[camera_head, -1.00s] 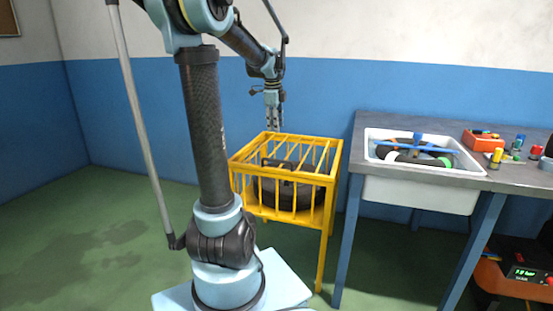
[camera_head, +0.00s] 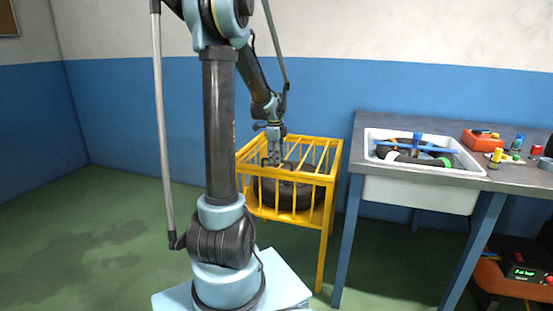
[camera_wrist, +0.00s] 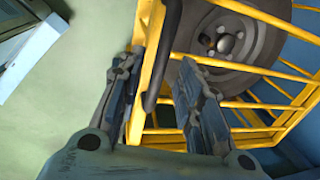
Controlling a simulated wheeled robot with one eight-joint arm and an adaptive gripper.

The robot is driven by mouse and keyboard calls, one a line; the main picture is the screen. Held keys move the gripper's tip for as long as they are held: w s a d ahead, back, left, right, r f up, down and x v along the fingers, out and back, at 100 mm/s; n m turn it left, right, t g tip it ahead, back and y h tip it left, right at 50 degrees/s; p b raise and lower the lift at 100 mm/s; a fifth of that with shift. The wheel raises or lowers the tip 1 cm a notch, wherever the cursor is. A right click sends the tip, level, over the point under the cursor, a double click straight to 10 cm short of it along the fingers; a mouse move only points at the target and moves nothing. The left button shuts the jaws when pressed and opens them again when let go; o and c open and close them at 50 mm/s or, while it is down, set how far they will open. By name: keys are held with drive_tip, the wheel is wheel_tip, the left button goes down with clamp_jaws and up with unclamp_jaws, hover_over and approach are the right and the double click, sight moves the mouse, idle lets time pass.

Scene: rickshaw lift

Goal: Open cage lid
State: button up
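The yellow barred cage (camera_head: 290,210) stands beside the workbench, its barred lid (camera_head: 315,152) lying flat on top. A dark wheel (camera_head: 288,190) lies inside; its grey hub shows in the wrist view (camera_wrist: 228,42). My gripper (camera_head: 273,160) points down at the near left part of the lid. In the wrist view my gripper (camera_wrist: 158,72) is open, its two fingers apart. A black handle (camera_wrist: 168,45) and a yellow bar beside it show between the fingers. I cannot tell whether the fingers touch them.
A grey workbench (camera_head: 510,178) with a white sink (camera_head: 420,190) stands right of the cage. Wheel parts and blue tools lie in the sink. An orange box (camera_head: 482,140) and small coloured parts are on the bench. The green floor (camera_head: 100,225) at left is clear.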

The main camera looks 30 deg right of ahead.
drive_tip(key=shift+d+f, duration=0.1)
drive_tip(key=shift+f, duration=0.5)
drive_tip(key=shift+c, duration=0.5)
clamp_jaws()
drive_tip(key=shift+w+r, duration=0.1)
